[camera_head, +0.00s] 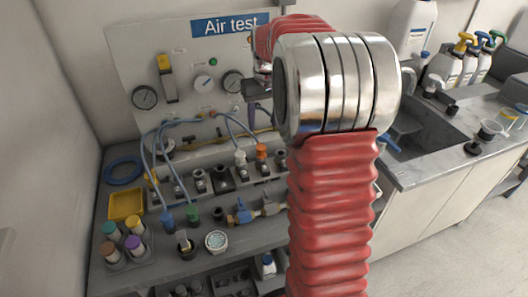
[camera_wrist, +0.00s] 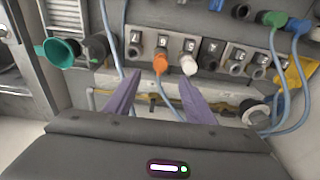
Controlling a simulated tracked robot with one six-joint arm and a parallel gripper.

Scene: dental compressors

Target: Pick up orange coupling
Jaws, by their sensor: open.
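The orange coupling (camera_head: 261,151) stands in a row of dark fittings on the bench, right of a white coupling (camera_head: 240,157) in the head view. In the wrist view the orange coupling (camera_wrist: 160,63) appears just beyond my gripper (camera_wrist: 157,78), roughly between its two purple fingertips. The white coupling (camera_wrist: 189,65) is to its right there, beyond the right fingertip. My gripper is open and nothing is between its fingers. In the head view my red arm hides most of the gripper.
Blue hoses (camera_head: 187,121) loop over the left part of the row. Behind stands the Air test panel (camera_head: 185,60) with gauges. A yellow tray (camera_head: 126,204) and capped vials are at left. In the wrist view a teal cup-shaped part (camera_wrist: 62,52) and green coupling (camera_wrist: 273,18) flank the row.

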